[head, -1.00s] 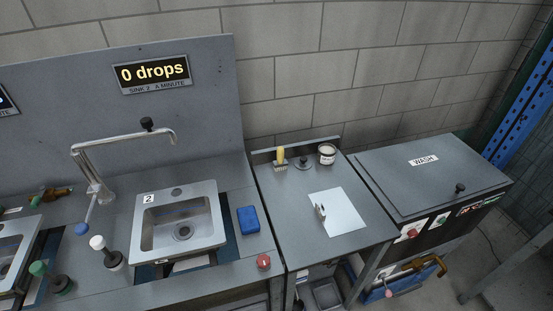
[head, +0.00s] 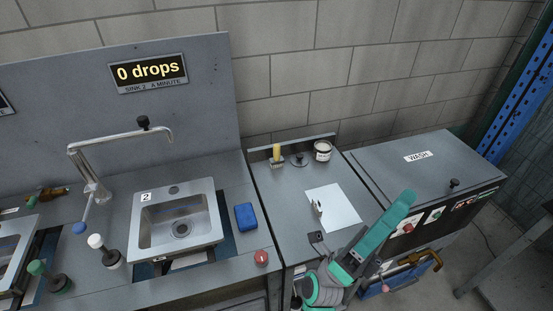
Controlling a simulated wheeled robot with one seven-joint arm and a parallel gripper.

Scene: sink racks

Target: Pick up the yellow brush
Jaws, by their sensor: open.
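The yellow brush (head: 277,153) stands upright at the back left of the grey counter between the sink and the wash unit. Its yellow handle points up and its pale bristle head is at the bottom. My gripper (head: 317,239) seems to show as a small dark end beside my green and grey arm, low in the picture over the counter's front part. It is open, with nothing seen in it. It is well apart from the brush, in front and to the right. The arm hides part of the gripper.
A black knob (head: 299,160) and a white-topped jar (head: 322,151) stand right of the brush. A white sheet (head: 340,207) with a small upright piece lies in front. A blue sponge (head: 246,217) and a sink (head: 150,228) are left. A low ledge runs behind.

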